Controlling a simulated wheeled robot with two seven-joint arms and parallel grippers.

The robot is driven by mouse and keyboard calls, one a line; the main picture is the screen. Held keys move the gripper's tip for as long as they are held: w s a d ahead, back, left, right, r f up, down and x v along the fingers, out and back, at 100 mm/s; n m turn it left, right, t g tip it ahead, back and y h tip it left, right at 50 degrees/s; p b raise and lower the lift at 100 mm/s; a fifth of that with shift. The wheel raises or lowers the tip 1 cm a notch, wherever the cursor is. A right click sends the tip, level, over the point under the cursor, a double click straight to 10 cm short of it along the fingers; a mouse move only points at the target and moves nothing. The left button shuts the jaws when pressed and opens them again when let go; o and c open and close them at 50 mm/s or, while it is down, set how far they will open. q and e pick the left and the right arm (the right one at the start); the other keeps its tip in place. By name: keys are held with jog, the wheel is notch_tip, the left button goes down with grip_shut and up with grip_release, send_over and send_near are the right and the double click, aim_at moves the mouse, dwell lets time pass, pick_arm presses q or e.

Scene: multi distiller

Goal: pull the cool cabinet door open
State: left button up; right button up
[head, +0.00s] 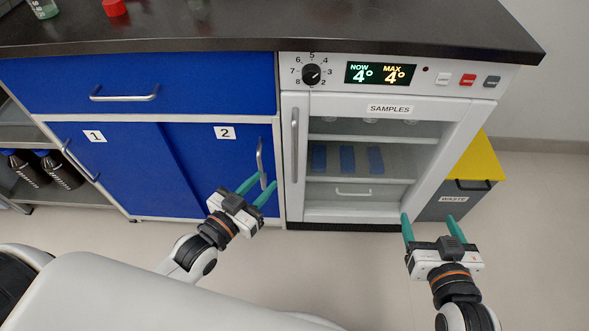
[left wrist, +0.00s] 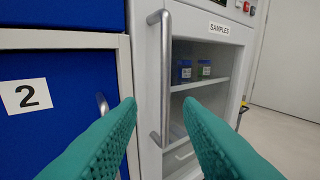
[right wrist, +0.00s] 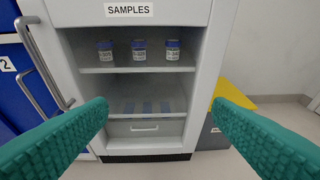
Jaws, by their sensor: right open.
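The cool cabinet (head: 290,213) is white, with a SAMPLES label and a glass-fronted door (head: 433,153) that looks shut. Its vertical grey handle (head: 294,145) is on the door's left side; it also shows in the left wrist view (left wrist: 160,85) and the right wrist view (right wrist: 38,65). My left gripper (head: 257,188) is open and empty, below and left of the handle, in front of blue door 2. In the left wrist view the handle stands beyond and between the fingertips, apart from them. My right gripper (head: 429,223) is open and empty in front of the cabinet's lower right corner.
Blue door 2 (head: 205,180) has its own handle (head: 260,162) close to my left gripper. A grey waste bin with a yellow lid (head: 481,160) stands right of the cabinet. Several sample jars (right wrist: 139,50) stand inside on a shelf. The floor in front is clear.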

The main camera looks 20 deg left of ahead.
aim_at(293, 151)
pick_arm(q)
jog(key=b+x, duration=0.1)
jog(key=x, duration=0.2)
jog(key=r+x, duration=0.1)
jog(key=x, duration=0.3)
jog(key=b+x, duration=0.1)
jog(key=x, duration=0.3)
jog(key=shift+s+d+r+b, duration=0.1)
jog(key=shift+d+r+b, duration=0.2)
jog(key=shift+r+b, duration=0.05)
jog(key=shift+w+d, duration=0.2)
jog(key=shift+w, duration=0.25)
pick_arm(e)
notch_tip(293, 151, up, 11)
jog(key=a+t+y, duration=0.1)
jog(key=t+y, duration=0.1)
jog(key=t, duration=0.5)
jog(key=shift+w+a, duration=0.15)
jog(key=shift+a, duration=0.15)
jog(key=shift+f, duration=0.1)
pick_arm(q)
grip_shut()
